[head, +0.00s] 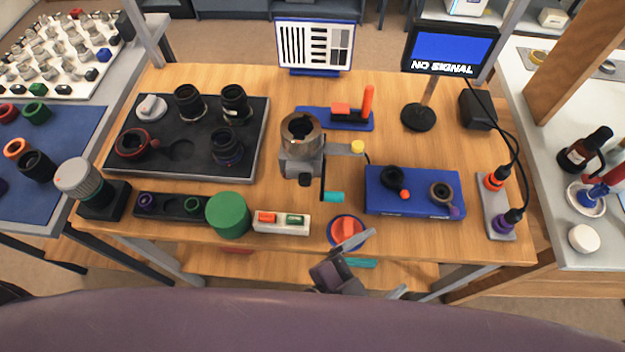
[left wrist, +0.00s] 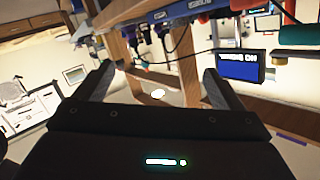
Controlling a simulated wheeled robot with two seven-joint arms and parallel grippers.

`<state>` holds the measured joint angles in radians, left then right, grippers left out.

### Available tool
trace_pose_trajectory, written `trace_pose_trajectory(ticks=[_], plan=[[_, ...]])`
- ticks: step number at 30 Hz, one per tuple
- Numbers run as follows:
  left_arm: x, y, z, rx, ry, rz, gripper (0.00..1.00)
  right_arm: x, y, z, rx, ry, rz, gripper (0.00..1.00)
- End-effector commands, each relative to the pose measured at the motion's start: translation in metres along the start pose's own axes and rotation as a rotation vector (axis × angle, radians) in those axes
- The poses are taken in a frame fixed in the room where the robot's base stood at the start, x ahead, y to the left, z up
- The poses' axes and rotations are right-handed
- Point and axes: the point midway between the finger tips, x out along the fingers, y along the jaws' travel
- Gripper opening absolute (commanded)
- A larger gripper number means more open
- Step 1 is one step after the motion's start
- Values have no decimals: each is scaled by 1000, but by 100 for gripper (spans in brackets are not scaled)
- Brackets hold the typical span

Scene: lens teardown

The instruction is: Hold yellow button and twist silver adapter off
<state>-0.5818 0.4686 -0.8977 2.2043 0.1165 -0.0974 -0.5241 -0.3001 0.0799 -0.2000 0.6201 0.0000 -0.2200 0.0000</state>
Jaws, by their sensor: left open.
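A silver adapter (head: 300,126), a metal ring with a dark opening, sits on top of a grey clamp stand (head: 302,165) at the middle of the wooden table. A yellow button (head: 357,146) sits at the end of a grey arm on the right of that stand. My left gripper (head: 386,263) is at the table's front edge, below and to the right of the stand, and apart from both. Its two fingers are spread and empty; they also show in the left wrist view (left wrist: 160,74). My right gripper is not in view.
A red knob on a blue base (head: 346,231) stands close to my left gripper. A teal-handled crank (head: 332,197) hangs from the stand's front. A blue tray (head: 415,205) is to the right, a green cylinder (head: 228,215) and black lens tray (head: 187,172) to the left.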

Motion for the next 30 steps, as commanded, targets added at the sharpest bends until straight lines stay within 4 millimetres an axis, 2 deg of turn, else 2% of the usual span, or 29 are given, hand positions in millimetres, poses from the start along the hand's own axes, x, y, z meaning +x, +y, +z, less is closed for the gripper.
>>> trace_pose_trajectory(ticks=[1, 3, 6, 10, 12, 15, 18, 23, 30], plan=[[-5, -28, -3, -59, -1, -96, 90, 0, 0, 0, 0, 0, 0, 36], [-15, -67, -4, -142, 0, -234, 90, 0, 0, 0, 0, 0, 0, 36], [-35, -115, -4, -239, 15, -408, 90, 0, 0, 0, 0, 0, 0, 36], [-61, -159, -4, -325, 39, -578, 90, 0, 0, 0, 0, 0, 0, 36], [-72, -174, -3, -354, 51, -641, 90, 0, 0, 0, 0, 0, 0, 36], [-81, -186, -3, -378, 63, -693, 90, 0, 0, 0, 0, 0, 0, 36], [-82, -194, -3, -387, 69, -715, 90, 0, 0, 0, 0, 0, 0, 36], [-68, -208, -2, -385, 71, -719, 90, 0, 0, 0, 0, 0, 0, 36], [-32, -238, 1, -384, 71, -717, 90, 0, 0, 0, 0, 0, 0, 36]])
